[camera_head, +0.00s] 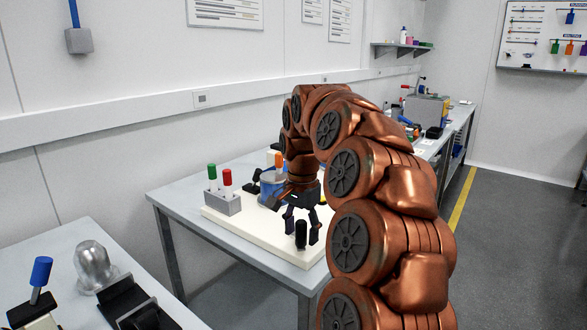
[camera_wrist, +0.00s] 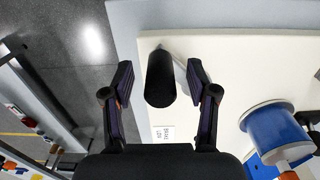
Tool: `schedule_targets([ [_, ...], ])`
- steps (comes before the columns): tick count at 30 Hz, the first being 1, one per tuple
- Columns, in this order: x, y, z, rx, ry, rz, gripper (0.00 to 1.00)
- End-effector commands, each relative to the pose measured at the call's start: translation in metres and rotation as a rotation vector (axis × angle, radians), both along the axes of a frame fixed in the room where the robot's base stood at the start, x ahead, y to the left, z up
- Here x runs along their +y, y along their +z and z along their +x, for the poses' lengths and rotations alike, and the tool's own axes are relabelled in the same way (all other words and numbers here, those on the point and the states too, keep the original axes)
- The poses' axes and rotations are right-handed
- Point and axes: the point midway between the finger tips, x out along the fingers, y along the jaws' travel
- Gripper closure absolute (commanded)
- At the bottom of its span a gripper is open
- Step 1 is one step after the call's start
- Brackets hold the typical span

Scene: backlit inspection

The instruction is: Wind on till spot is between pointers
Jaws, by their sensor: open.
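My gripper (camera_head: 302,228) is open, pointing down over the front of a cream board (camera_head: 240,228). A black upright knob (camera_head: 301,236) stands between its fingers. In the wrist view my gripper's fingers (camera_wrist: 160,88) lie on either side of the knob (camera_wrist: 160,78), with a gap on each side. A thin grey part shows behind the knob; I cannot tell how it joins. A blue drum (camera_wrist: 278,134) with a pale flat end is at the right of the wrist view. In the head view the drum (camera_head: 269,186) is partly hidden by my arm. I cannot make out a spot or pointers.
A grey block (camera_head: 222,203) with green and red handles stands at the board's left. A small printed label (camera_wrist: 164,134) lies on the board. Another bench (camera_head: 70,290) at the front left holds a blue-handled lever and a shiny dome. Floor shows between the benches.

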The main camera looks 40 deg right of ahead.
Motion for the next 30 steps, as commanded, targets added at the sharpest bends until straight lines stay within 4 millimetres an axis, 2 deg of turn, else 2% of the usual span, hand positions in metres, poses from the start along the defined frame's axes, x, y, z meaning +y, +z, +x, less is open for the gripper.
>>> schedule_targets([
  [30,0.0,0.078,0.001,-0.001,0.0,-0.001,0.42],
])
